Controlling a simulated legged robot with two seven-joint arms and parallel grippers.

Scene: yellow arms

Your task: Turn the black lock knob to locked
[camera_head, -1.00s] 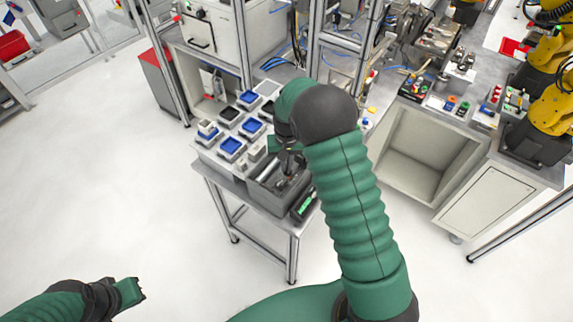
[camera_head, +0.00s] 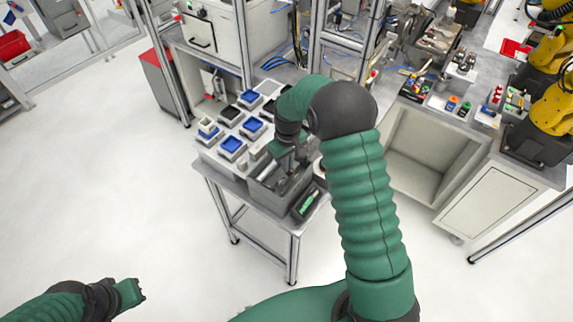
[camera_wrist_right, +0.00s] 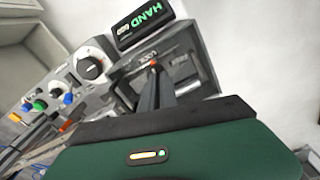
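My right gripper (camera_head: 292,166) is over the grey box at the end of the small table. In the right wrist view its dark fingers (camera_wrist_right: 155,84) are close together over a grey panel, with a small orange-red mark at their tips. Whether anything is between them cannot be made out. A round black knob (camera_wrist_right: 91,67) on a white dial shows to the left of the fingers, apart from them. I cannot tell whether it is the lock knob; the fingers may hide another. My left gripper (camera_head: 134,291) is low at the left, far from the table, its opening unclear.
A black display with green letters reading HAND (camera_wrist_right: 145,22) sits beside the panel; it also shows in the head view (camera_head: 307,204). Blue and grey trays (camera_head: 232,146) fill the table's left part. A frame post (camera_head: 243,45) rises behind. The floor at left is clear.

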